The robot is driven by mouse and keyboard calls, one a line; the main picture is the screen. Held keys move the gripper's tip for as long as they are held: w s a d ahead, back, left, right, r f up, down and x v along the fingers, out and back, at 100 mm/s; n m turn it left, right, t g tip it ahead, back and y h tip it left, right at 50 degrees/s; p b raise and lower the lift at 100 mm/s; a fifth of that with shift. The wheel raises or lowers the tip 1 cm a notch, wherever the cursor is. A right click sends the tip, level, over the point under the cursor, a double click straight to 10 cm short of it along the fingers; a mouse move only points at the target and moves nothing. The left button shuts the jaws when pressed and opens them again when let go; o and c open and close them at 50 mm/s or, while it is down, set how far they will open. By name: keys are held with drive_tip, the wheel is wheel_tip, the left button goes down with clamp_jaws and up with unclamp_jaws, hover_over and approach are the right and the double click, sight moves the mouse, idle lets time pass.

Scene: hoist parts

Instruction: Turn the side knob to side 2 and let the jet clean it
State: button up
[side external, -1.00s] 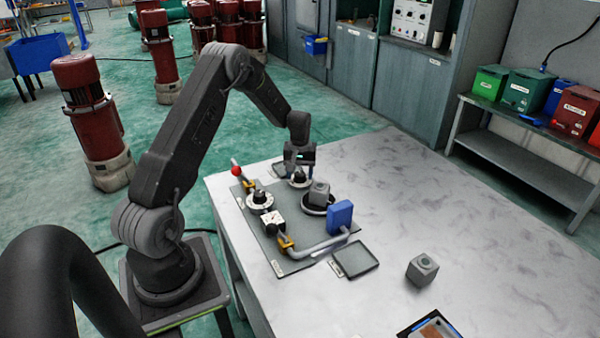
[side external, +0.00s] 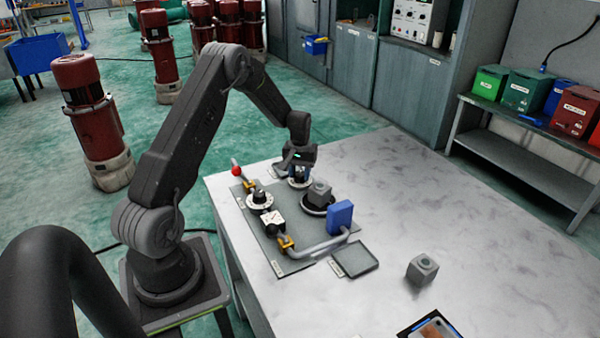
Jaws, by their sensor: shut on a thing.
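My gripper (side external: 299,172) points down at the back of the grey panel and is shut on the black knob there. The fingers hide most of that knob; its white dial (side external: 300,183) shows around the base. A second black knob (side external: 260,196) on a white dial stands nearer the left, apart from my gripper. A grey block (side external: 319,189) sits on a dark round holder (side external: 312,210) just right of my gripper. A blue nozzle box (side external: 340,215) stands at the end of a grey pipe (side external: 320,247). Which side number the knob points to is too small to read.
A red-tipped lever (side external: 236,171) stands at the panel's left edge. A white block with markings (side external: 272,222) is on the panel. A grey tray (side external: 356,259) and another grey block (side external: 423,268) are on the table. The table's right side is clear.

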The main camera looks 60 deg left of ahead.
sight(300, 173)
drive_tip(key=m, duration=0.6)
drive_tip(key=shift+m, duration=0.4)
idle(0.3)
drive_tip(key=o, duration=0.9)
wheel_tip(300, 173, up, 14)
drive_tip(key=shift+f, duration=0.1)
